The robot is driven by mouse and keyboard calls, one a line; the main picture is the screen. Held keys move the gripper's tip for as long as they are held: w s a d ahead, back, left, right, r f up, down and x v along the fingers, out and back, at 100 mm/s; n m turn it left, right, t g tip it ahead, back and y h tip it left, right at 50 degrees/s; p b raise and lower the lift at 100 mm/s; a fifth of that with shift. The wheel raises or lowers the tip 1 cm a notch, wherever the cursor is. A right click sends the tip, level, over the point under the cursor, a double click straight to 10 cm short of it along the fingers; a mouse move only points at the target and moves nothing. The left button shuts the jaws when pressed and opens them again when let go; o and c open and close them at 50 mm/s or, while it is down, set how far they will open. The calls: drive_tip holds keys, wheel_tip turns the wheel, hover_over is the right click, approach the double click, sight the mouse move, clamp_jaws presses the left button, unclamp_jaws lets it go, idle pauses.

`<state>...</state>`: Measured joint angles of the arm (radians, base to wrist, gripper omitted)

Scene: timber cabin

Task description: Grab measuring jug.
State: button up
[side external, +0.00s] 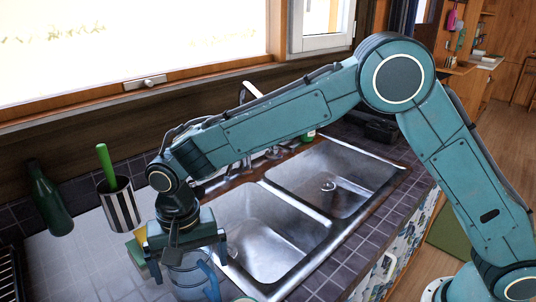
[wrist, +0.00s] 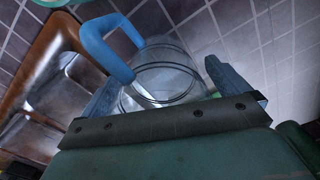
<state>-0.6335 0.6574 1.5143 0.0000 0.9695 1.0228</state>
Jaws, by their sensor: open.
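The measuring jug is clear with a blue handle. In the side external view the jug (side external: 188,281) stands on the tiled counter left of the sink, partly hidden by my gripper (side external: 186,243). My gripper is open and points down over the jug's top. In the wrist view the jug (wrist: 165,78) lies between the two fingers of my gripper (wrist: 166,84), one on each side, with its handle (wrist: 108,45) beside the left finger. I cannot tell whether either finger touches the jug.
A double sink (side external: 262,236) lies to the right. A striped cup (side external: 121,207) with a green-handled utensil and a dark green bottle (side external: 49,200) stand behind at the left. A green and yellow block (side external: 139,256) is close beside my gripper. The tiled counter at the left is largely clear.

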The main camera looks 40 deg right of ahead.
idle(0.3)
drive_tip(key=c, duration=1.2)
drive_tip(key=shift+o, duration=0.2)
drive_tip(key=shift+r, duration=0.1)
wheel_tip(320, 180, up, 20)
idle(0.3)
